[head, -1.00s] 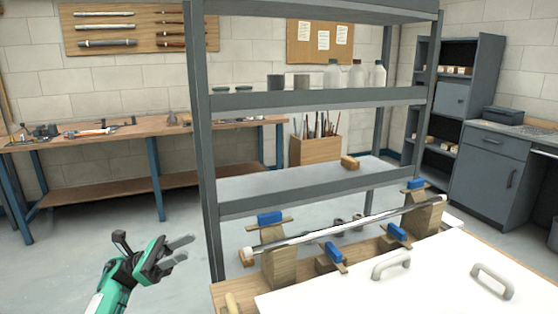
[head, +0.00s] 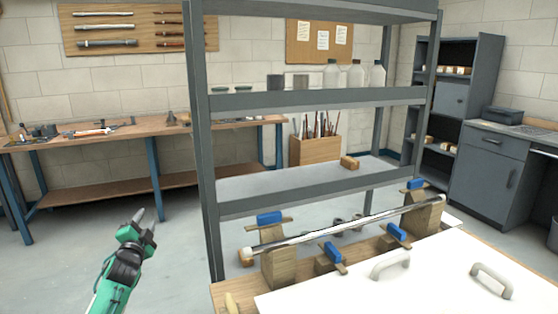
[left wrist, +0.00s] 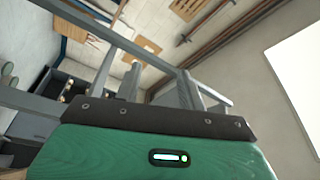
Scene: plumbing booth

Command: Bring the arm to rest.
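My left gripper (head: 146,221) is at the lower left of the head view, left of the bench and the shelf rack, over the bare floor. Its fingers point up and slightly right. In the left wrist view its two fingers (left wrist: 163,88) stand apart with nothing between them, so it is open and empty. My right gripper does not show in either view.
A grey shelf rack (head: 318,98) stands ahead. A workbench (head: 240,291) at the lower right carries a metal pipe (head: 340,225) on wooden blocks with blue clamps and a white panel (head: 420,285). A long wooden bench (head: 80,141) stands along the back wall.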

